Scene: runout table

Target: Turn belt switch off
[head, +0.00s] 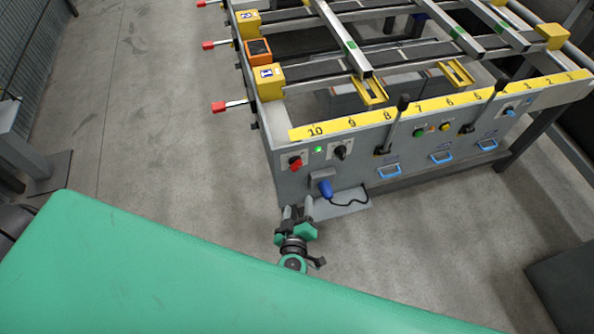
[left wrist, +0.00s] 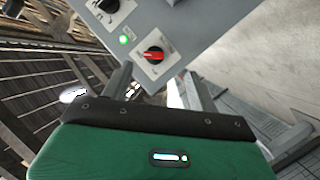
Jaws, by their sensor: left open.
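A red rotary switch (head: 296,162) on a white plate sits at the left end of the grey front panel (head: 290,187). It also shows in the left wrist view (left wrist: 153,54), its red handle slanted. A lit green lamp (head: 318,149) is beside it, then a black rotary knob (head: 340,152). I cannot read which one is labelled for the belt. My left gripper (head: 297,211) is open and empty, below the red switch in the head view. In the left wrist view its fingers (left wrist: 158,86) point towards the red switch, apart from it. My right gripper is not in view.
A blue plug-like part (head: 325,187) with a black cable is low on the panel, close to my left gripper. Red-tipped levers (head: 218,107) stick out left. The floor left of the table is clear.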

